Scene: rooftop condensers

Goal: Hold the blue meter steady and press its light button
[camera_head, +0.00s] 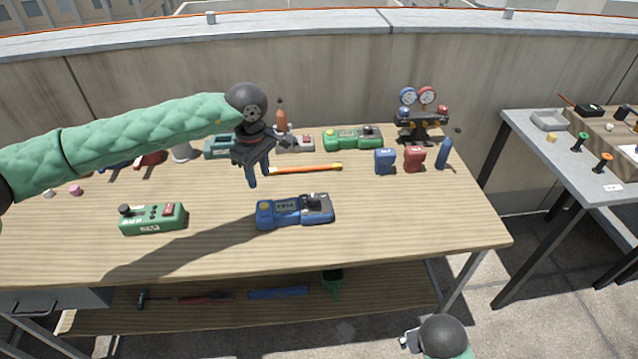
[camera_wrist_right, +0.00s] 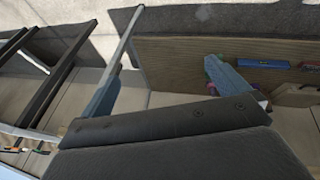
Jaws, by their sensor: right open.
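My right gripper (camera_head: 408,342) is low in front of the table, partly out of the picture. In the right wrist view its fingers (camera_wrist_right: 167,90) are wide apart and empty.
A green box (camera_head: 152,219) with a red switch lies left of the meter. The table's right front is clear. Another table (camera_head: 560,150) is at right.

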